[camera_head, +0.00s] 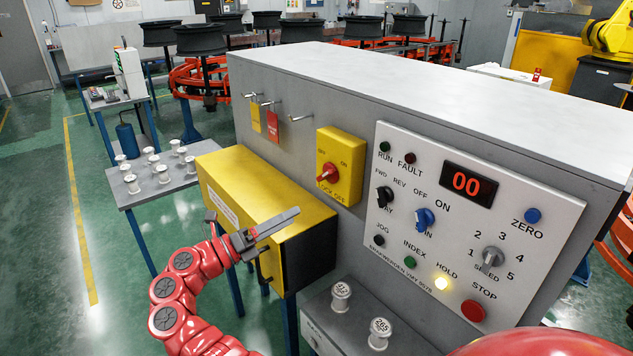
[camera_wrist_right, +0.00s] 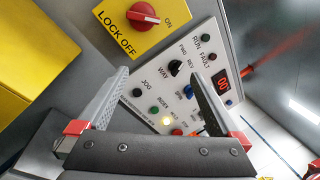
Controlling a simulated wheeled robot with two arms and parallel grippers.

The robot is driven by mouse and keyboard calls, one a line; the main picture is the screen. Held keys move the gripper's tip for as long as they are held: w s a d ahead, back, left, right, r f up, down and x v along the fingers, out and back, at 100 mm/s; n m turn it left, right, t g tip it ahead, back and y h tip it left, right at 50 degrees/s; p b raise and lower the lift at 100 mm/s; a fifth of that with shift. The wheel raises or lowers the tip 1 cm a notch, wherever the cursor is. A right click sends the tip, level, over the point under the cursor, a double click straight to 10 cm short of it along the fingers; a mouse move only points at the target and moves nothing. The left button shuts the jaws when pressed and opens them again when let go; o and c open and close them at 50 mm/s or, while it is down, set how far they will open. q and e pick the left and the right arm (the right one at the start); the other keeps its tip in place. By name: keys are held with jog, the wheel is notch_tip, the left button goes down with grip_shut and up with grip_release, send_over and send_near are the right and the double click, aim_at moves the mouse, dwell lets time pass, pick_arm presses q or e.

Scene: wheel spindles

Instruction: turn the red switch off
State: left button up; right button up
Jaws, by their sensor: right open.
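The red switch (camera_head: 330,173) is a rotary knob on a yellow plate (camera_head: 350,190) on the front of the grey cabinet. In the right wrist view the red switch (camera_wrist_right: 142,15) is at the top; its grip lies roughly toward the word ON, with LOCK OFF lettered on the plate (camera_wrist_right: 118,38). My right gripper (camera_head: 272,228) is in front of the yellow box, to the lower left of the switch and apart from it. In the right wrist view its two fingers (camera_wrist_right: 160,100) are spread wide with nothing between them. My left gripper is not in view.
A white control panel (camera_head: 400,150) with knobs, buttons and a 00 display is right of the switch; its HOLD lamp is lit. A yellow box (camera_head: 285,190) projects from the cabinet below left. Metal spools (camera_head: 341,297) stand on a grey ledge below. Key tags (camera_head: 273,127) hang left.

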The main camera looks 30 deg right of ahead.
jog(key=w+a+r+t+y, duration=0.2)
jog(key=w+a+r, duration=0.1)
jog(key=w+a, duration=0.1)
jog(key=p, duration=0.6)
send_near(322, 176)
jog(key=d, duration=0.8)
jog(key=shift+w+d, duration=0.2)
jog(key=shift+d, duration=0.3)
jog(key=shift+t, duration=0.3)
jog(key=c, duration=1.2)
